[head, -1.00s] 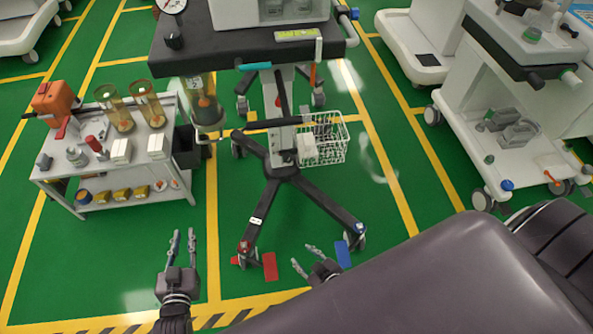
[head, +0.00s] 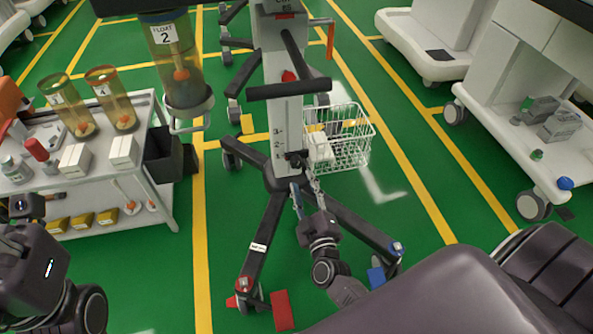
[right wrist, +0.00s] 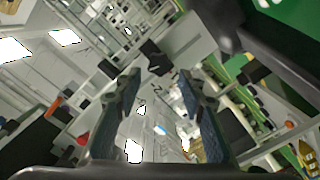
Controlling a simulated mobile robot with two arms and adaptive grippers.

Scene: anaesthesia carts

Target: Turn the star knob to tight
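A white wire basket (head: 345,150) hangs right of the column. A black bar (head: 288,90) crosses above, and a float cylinder (head: 178,70) hangs left. Dark base legs (head: 262,240) spread below. A grey side table (head: 150,205) stands left.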

